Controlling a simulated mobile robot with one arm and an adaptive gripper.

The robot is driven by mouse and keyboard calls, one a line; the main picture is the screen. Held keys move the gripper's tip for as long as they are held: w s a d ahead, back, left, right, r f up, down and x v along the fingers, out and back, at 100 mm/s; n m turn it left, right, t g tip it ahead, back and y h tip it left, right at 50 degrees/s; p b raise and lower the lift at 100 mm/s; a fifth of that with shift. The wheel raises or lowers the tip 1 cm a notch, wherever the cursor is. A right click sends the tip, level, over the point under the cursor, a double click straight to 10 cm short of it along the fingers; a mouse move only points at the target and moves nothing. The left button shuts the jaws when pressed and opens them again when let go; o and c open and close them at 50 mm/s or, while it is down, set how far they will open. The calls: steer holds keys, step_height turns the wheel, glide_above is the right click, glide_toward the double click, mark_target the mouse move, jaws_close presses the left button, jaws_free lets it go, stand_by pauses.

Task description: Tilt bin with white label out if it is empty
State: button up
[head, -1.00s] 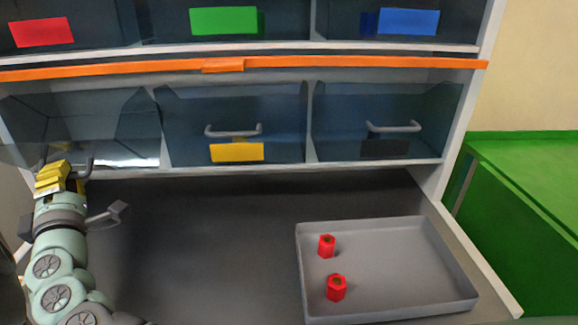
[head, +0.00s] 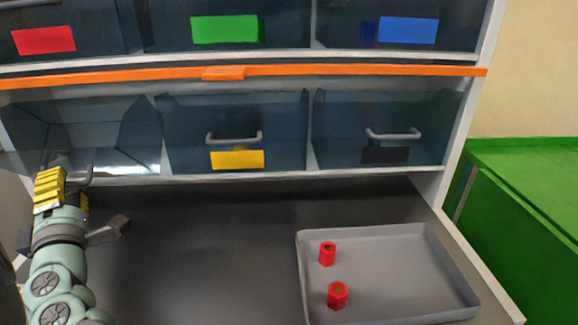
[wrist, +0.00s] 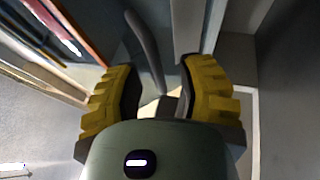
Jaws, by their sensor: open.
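The lower-left bin (head: 125,155) is a clear dark-blue bin, tilted outward, with its inside showing from above and no contents visible. Its label is hidden, so I cannot see a white one. Its grey handle (head: 86,172) is beside my gripper (head: 49,189) at the far left. In the wrist view, the curved handle (wrist: 147,50) runs down between the yellow fingers of my gripper (wrist: 160,92). The fingers are spread apart; contact with the handle cannot be told.
The yellow-label bin (head: 285,130) and black-label bin (head: 335,125) stand closed to the right. Red-, green- and blue-label bins sit above an orange strip (head: 350,71). A grey tray (head: 420,270) with two red hex pieces (head: 337,295) lies on the dark worktop, whose middle is clear.

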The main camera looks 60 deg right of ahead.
steer(key=v, duration=0.6)
steer(key=shift+s, duration=0.15)
steer(key=shift+a, duration=0.1)
